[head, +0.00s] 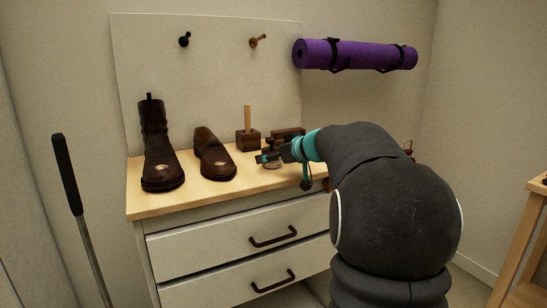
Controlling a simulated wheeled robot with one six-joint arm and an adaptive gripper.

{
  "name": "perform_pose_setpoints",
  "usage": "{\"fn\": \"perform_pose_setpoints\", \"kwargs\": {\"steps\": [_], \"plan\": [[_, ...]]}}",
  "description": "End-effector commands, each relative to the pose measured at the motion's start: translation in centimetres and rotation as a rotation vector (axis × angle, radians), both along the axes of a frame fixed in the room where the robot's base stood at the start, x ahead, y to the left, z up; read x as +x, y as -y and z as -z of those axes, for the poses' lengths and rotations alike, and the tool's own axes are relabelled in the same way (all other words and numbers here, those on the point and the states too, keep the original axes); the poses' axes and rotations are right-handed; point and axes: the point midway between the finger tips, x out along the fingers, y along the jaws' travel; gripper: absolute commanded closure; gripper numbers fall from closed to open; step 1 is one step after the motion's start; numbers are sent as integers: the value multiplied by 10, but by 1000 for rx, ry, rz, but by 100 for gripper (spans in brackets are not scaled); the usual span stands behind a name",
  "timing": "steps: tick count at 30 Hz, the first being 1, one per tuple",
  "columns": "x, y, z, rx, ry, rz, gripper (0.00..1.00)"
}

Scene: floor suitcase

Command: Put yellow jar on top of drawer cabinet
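The drawer cabinet has a light wooden top (215,190) and white drawer fronts (205,254) with dark handles. My gripper (262,158), dark with teal parts, is over the right part of the cabinet top, pointing left. A small, pale, round jar-like thing (272,164) shows just under the gripper, at or near the cabinet top. It may be the yellow jar, but its colour is not clear at this size. I cannot tell if the fingers touch it or whether they are open or shut. My arm hides the cabinet's right end.
A tall brown boot (158,148) and a brown shoe (213,155) stand on the cabinet's left half. A wooden block with an upright handle (248,139) stands behind the gripper. A purple rolled mat (357,55) hangs above. A wooden stand (524,235) is at right.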

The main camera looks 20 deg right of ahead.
Motion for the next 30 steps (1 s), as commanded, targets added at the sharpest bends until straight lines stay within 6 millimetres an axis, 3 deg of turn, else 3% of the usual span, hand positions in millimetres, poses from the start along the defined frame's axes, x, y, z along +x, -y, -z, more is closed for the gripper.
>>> {"fn": "perform_pose_setpoints", "kwargs": {"steps": [5,18,24,30], "plan": [[-17,6,-11,-2,2,3,14],[-90,25,-41,-2,1,2,14],[-105,28,-47,-1,0,1,14],[-108,28,-48,-1,0,0,14]]}}
